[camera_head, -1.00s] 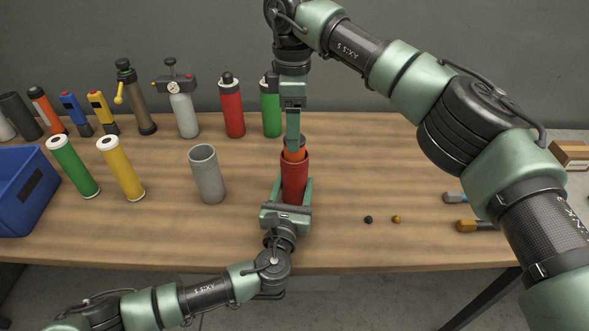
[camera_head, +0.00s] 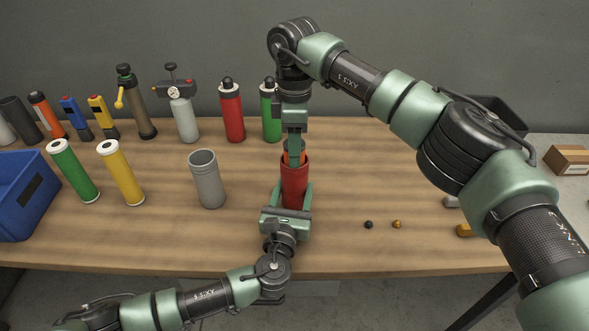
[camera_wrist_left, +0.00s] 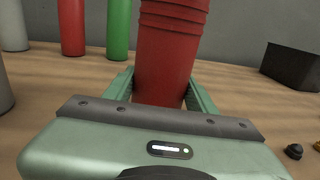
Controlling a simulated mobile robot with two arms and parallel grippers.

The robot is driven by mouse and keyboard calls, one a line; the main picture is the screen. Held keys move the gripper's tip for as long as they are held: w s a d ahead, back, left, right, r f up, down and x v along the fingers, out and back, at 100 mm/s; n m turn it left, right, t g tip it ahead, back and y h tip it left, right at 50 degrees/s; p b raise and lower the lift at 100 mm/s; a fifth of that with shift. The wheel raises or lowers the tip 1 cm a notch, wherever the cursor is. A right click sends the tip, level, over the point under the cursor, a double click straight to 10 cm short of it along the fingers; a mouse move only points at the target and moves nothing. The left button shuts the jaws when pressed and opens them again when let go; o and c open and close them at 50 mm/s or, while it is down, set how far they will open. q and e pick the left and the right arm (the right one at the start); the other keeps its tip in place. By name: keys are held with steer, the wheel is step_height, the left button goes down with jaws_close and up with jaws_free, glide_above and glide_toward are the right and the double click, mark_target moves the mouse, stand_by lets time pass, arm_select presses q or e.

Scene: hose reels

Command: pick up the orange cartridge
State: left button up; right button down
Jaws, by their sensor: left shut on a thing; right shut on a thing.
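The orange cartridge (camera_head: 302,150) shows only as a small patch of its top at the mouth of a red cylinder (camera_head: 295,185). The rest of it is hidden in the cylinder and behind my right gripper. My right gripper (camera_head: 294,160) points straight down at the mouth and is shut on the cartridge's top. My left gripper (camera_head: 294,190) comes from the front, low on the bench, and is shut on the red cylinder, which stands upright. The left wrist view shows the red cylinder (camera_wrist_left: 170,55) between the two green fingers of my left gripper (camera_wrist_left: 160,88).
A grey open cup (camera_head: 207,180) stands left of the red cylinder. Yellow (camera_head: 122,175) and green (camera_head: 74,172) cartridges stand further left, beside a blue bin (camera_head: 20,205). Bottles and tools line the back.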

step_height(320, 180, up, 18)
stand_by(0.5)
arm_select(q)
steer(key=o, duration=1.6)
steer(key=shift+o, duration=0.2)
